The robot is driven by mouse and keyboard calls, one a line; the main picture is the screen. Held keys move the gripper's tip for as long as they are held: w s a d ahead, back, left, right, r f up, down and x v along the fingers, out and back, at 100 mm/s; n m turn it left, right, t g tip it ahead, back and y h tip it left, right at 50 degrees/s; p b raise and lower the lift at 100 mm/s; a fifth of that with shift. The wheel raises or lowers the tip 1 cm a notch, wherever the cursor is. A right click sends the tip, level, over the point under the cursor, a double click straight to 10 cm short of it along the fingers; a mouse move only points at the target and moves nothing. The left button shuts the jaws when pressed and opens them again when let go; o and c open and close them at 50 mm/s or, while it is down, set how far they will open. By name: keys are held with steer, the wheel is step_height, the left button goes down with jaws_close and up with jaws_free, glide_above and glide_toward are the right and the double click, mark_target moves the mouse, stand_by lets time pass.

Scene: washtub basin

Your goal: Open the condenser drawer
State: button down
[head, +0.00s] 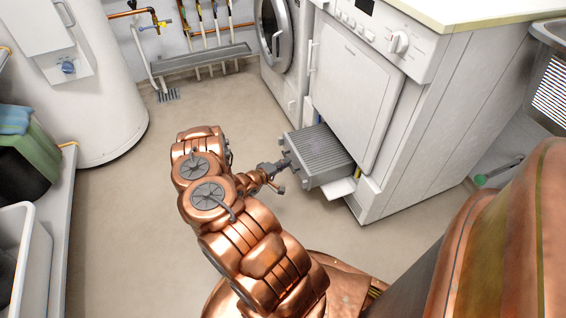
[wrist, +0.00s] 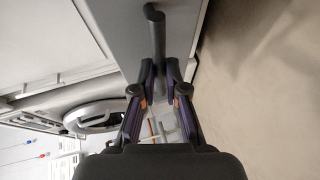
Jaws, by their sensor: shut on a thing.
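The condenser drawer (head: 322,158) is a grey ribbed box. It sticks well out of the low front opening of the white dryer (head: 352,95), and its back end is hidden inside. My gripper (head: 282,166) is at the drawer's front, low over the floor. In the wrist view, my gripper's two fingers (wrist: 160,72) are closed around a dark bar handle (wrist: 157,38), which stands off a plain grey face (wrist: 125,35).
A white flap (head: 341,188) hangs folded down beside the drawer. A front-loading washer (head: 279,45) stands behind, left of the dryer. A white tank (head: 95,100) is at the left. The floor (head: 135,220) between is clear.

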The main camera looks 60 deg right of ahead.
steer(key=shift+w+a, duration=0.1)
steer(key=shift+w, duration=0.05)
steer(key=c, duration=1.2)
jaws_free()
steer(key=v, duration=1.2)
